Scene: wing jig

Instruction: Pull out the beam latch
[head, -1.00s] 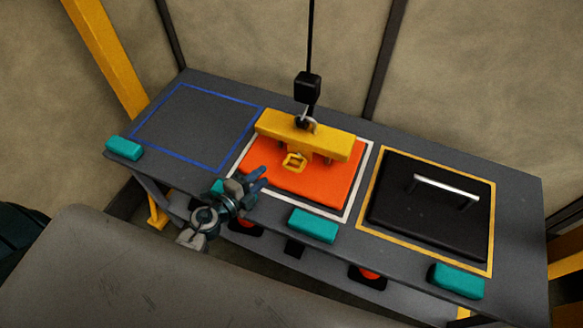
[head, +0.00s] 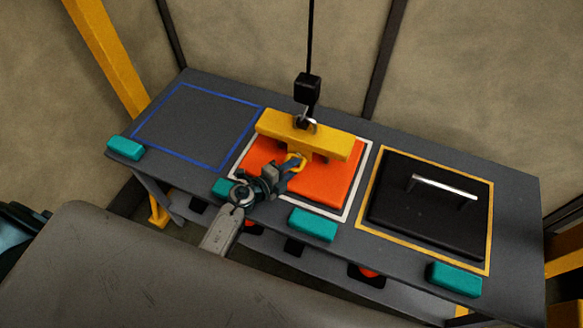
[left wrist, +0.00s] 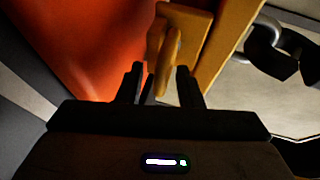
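The yellow beam (head: 318,136) lies across the back of an orange panel (head: 335,185). The beam latch (head: 299,160) is a yellow loop on the beam's front side; the gripper partly covers it in the head view. In the left wrist view the latch (left wrist: 168,62) shows edge-on, its lower end between my fingertips. My left gripper (head: 292,167) reaches over the panel from the front left, its tips at the latch. Its fingers (left wrist: 160,78) stand apart on either side of the latch, with gaps visible. My right gripper is not in view.
A black hoist block (head: 307,88) hangs on a cable above the beam, its hook (head: 305,122) at the beam's top. A black panel with a metal handle (head: 447,188) lies right. Teal blocks (head: 313,224) line the table's front edge. The blue-outlined area (head: 195,125) is empty.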

